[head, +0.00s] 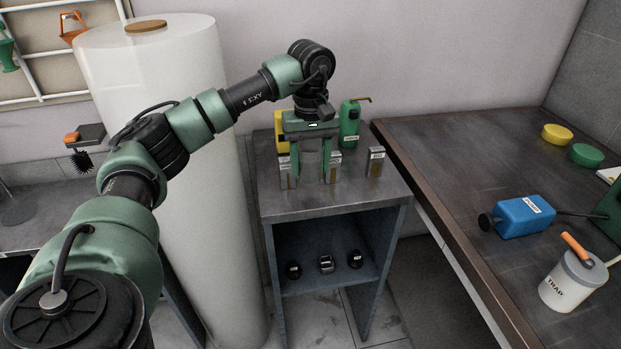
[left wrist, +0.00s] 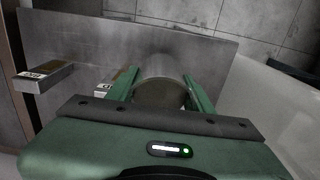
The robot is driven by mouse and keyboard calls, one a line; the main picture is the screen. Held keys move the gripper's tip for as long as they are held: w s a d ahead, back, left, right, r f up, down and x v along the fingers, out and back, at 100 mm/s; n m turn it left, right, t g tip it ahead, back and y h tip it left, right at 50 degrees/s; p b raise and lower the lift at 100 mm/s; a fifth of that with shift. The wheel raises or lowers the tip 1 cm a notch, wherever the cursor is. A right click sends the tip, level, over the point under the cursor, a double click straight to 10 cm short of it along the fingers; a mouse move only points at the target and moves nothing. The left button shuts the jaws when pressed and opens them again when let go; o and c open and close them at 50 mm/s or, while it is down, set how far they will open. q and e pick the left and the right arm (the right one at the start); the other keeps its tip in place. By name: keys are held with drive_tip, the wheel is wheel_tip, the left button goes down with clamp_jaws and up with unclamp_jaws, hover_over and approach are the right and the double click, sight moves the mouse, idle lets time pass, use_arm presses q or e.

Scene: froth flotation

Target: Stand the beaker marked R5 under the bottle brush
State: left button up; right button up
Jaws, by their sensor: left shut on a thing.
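My left gripper (head: 312,172) is over the small grey cabinet and is shut on a grey cylindrical beaker. In the left wrist view the beaker (left wrist: 160,85) sits between the two green fingers of the left gripper (left wrist: 159,76). No R5 mark is readable on it, and I cannot tell whether it touches the cabinet top. The bottle brush (head: 82,161), with dark bristles below an orange-topped holder, is at the far left above a grey counter (head: 52,172). My right gripper is not in view.
The cabinet top (head: 340,197) bears several small labelled blocks (head: 375,161), a yellow object (head: 280,130) and a green bottle (head: 350,122). A tall white cylinder (head: 205,150) stands between cabinet and brush. The right bench (head: 450,160) holds a blue device (head: 525,216) and a TRAP canister (head: 566,284).

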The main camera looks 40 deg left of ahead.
sight(311, 180)
use_arm(q)
drive_tip(key=shift+f, duration=2.2)
drive_tip(key=shift+f, duration=0.1)
drive_tip(key=o, duration=1.4)
